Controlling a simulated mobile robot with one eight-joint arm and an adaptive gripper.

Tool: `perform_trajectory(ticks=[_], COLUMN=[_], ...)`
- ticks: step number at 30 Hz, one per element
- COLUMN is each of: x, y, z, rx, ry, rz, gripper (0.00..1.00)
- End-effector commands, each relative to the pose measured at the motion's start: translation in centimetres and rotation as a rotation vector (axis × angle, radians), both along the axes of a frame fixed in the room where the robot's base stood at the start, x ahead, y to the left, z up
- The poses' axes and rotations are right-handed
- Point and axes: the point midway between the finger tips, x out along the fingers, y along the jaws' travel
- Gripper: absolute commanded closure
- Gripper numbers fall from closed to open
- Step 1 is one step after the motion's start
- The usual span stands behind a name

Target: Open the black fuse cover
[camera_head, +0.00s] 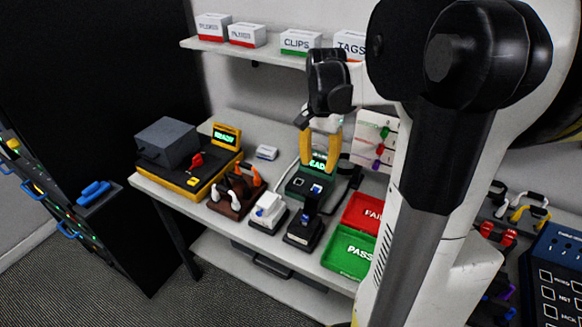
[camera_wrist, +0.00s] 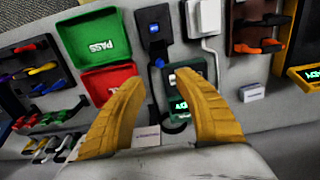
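A small black unit (camera_head: 303,232) with a blue mark stands near the front of the table, between a white unit (camera_head: 268,212) and the green tray; I take it for the black fuse cover. In the wrist view the black unit (camera_wrist: 154,38) is at the top, beside the white unit (camera_wrist: 203,18). Whether its cover is lifted or down I cannot tell. My gripper (camera_head: 320,158) points down over the dark green tester, behind the black unit. In the wrist view my gripper (camera_wrist: 158,80) has its yellow fingers apart, nothing between them.
The dark green tester (camera_head: 311,186) with a lit screen is below my gripper. Red FAIL tray (camera_head: 363,205) and green PASS tray (camera_head: 336,262) lie right of the black unit. A cable holder (camera_head: 236,196) and yellow-edged station (camera_head: 185,180) are left. A shelf (camera_head: 262,50) with boxes hangs behind.

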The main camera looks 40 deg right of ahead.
Motion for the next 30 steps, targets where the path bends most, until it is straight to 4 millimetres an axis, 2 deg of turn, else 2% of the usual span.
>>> perform_trajectory(ticks=[1, 6, 12, 18, 26, 30], x=[0.0, 0.0, 0.1, 0.0, 0.0, 0.0], y=[0.0, 0.0, 0.1, 0.1, 0.1, 0.1], z=[-1.3, -4.8, -8.1, -9.3, -9.3, -9.3], rx=[-0.001, -0.001, -0.001, -0.001, -0.001, -0.001], ry=[0.000, -0.001, -0.002, -0.002, -0.002, -0.002], rz=[0.001, 0.003, 0.004, 0.004, 0.004, 0.004], gripper=[0.62, 0.62, 0.62, 0.62, 0.62, 1.00])
